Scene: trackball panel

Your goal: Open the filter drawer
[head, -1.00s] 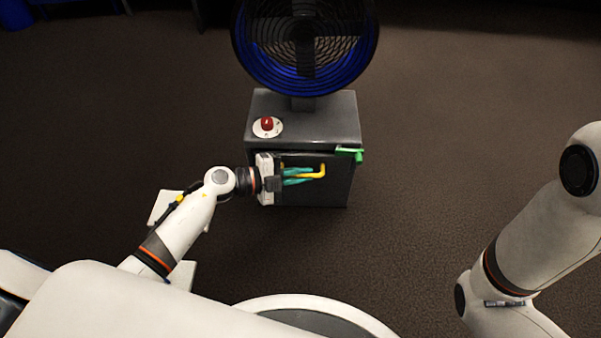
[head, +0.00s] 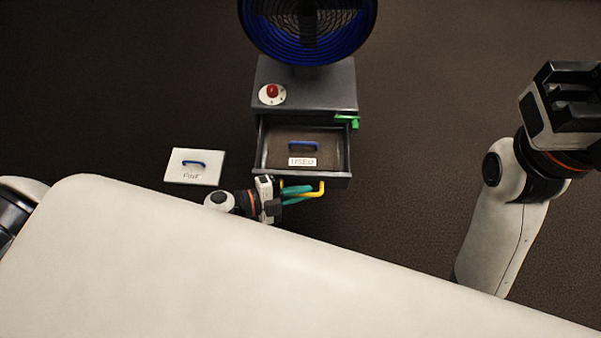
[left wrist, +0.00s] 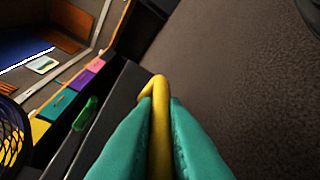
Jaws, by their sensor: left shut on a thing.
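The filter drawer (head: 263,160) of the grey cabinet stands pulled out toward me in the head view. Inside it lies a brown filter (head: 320,148) with a blue handle and a label that seems to read USED. My left gripper (head: 299,192), with teal fingers, is shut on the yellow drawer handle (head: 322,187) at the drawer's front. The left wrist view shows the yellow handle (left wrist: 159,124) between the two teal fingers. My right gripper (head: 572,90) is raised at the right, away from the cabinet; its fingers do not show clearly.
A green latch (head: 347,122) sits at the cabinet's right edge. A red knob (head: 272,91) on a white dial and a blue fan (head: 307,30) are on top. A white panel (head: 194,167) labelled FINE, with a blue handle, lies left of the drawer. Floor to the right is clear.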

